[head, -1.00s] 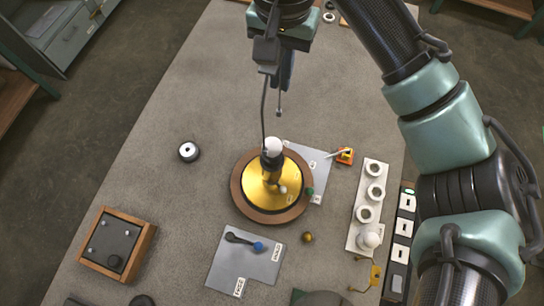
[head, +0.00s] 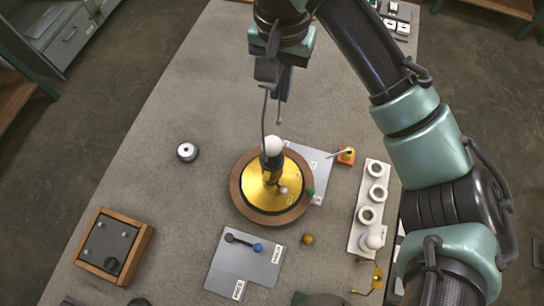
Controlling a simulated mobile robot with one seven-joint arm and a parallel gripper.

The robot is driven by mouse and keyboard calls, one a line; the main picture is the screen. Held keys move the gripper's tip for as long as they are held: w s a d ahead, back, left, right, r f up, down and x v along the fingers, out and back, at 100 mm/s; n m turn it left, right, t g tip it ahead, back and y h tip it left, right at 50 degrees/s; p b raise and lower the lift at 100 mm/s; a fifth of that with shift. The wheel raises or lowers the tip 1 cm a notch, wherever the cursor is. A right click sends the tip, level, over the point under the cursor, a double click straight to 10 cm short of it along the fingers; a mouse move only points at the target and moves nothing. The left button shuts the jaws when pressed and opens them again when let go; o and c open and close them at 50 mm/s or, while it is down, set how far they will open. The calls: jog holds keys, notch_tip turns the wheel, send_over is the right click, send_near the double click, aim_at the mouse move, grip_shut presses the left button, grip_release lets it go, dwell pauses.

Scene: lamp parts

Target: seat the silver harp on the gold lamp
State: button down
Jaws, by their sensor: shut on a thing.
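The gold lamp (head: 257,193) stands on a round wooden disc near the middle of the table. A white bulb (head: 273,146) sits on top of its dark socket. My gripper (head: 275,88) is above and behind the lamp in the picture, shut on the silver harp (head: 264,115). The harp looks thin and dark and hangs below the jaws. Its left leg reaches down beside the bulb and socket. Its right leg ends in the picture just above the bulb. I cannot tell whether either leg touches the lamp. The jaws partly hide the harp's top.
A white holder with several rings (head: 367,214) stands at the right. A grey mat (head: 232,270) with a dark lever lies in front. The table's upper left is clear.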

aim_at(279, 120)
jog(key=shift+f+b, duration=0.9)
jog(key=shift+f, duration=1.2)
jog(key=shift+f+b, duration=0.7)
jog(key=shift+f, duration=2.2)
dwell(0.3)
jog(key=c, duration=0.9)
grip_release()
